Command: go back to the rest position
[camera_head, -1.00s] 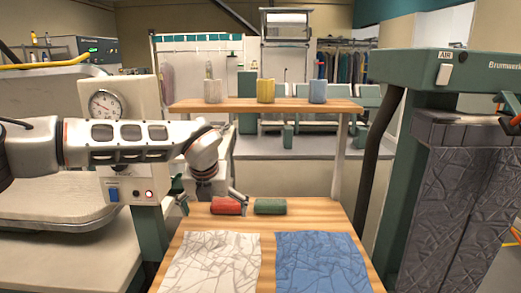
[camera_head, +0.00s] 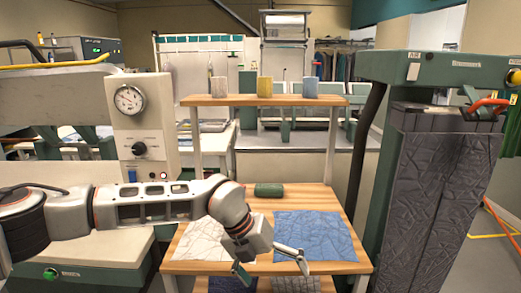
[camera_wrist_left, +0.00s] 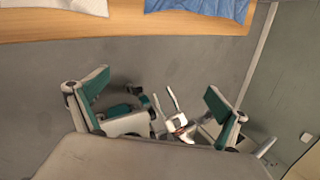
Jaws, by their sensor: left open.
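My left gripper (camera_head: 272,268) is in front of the near edge of the wooden table, with its two fingers spread and nothing between them. In the left wrist view its fingers (camera_wrist_left: 155,95) stand wide apart over the grey floor, with the table edge (camera_wrist_left: 120,28) at the top. Small white and green parts show between and below the fingers there; I cannot tell what they are. My left arm crosses in front of the white cloth (camera_head: 200,240). My right gripper does not show in the head view.
A blue cloth (camera_head: 315,235) and a green roll (camera_head: 268,190) lie on the table; the red roll is not visible. A gauge panel (camera_head: 140,110) stands left.

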